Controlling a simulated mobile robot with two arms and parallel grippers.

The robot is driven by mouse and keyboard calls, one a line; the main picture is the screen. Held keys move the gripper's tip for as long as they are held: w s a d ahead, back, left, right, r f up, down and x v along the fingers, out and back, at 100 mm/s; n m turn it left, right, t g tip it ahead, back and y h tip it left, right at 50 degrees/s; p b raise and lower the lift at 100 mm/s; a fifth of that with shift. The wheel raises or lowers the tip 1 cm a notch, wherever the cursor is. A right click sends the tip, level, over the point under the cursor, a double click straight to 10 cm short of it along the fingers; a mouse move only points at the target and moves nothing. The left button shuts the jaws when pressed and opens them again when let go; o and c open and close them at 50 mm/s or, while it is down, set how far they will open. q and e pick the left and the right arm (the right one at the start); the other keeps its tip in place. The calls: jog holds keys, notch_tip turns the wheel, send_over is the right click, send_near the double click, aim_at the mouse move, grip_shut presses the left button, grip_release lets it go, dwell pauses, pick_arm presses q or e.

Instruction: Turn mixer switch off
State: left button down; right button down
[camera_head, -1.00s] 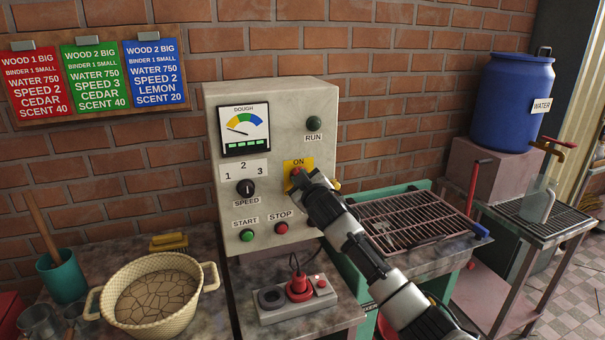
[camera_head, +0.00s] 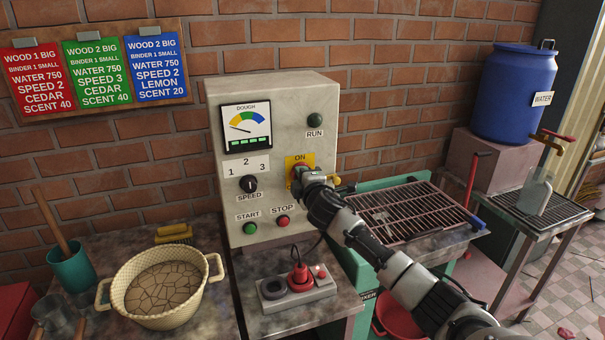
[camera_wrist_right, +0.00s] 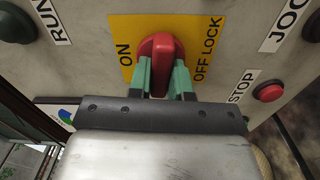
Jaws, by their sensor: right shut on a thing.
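The mixer control box (camera_head: 275,100) stands against the brick wall. Its red rotary switch (camera_wrist_right: 157,50) sits on a yellow plate (camera_wrist_right: 185,27) marked ON and OFF LOCK. In the right wrist view the switch handle lies between the two green fingers of my right gripper (camera_wrist_right: 163,75), which is shut on it. The handle's long axis runs roughly between the two labels in that view. In the head view my right gripper (camera_head: 301,179) covers most of the switch and the lower part of the plate. My left gripper is not in view.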

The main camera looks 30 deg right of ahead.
jog(key=shift+f+n, duration=0.1)
jog(key=shift+n, duration=0.6)
jog(key=c, duration=1)
grip_release()
jog(key=shift+c, duration=0.2)
jog(key=b+v, duration=0.2)
jog(key=v, duration=0.9)
jog(key=shift+a+f, duration=0.1)
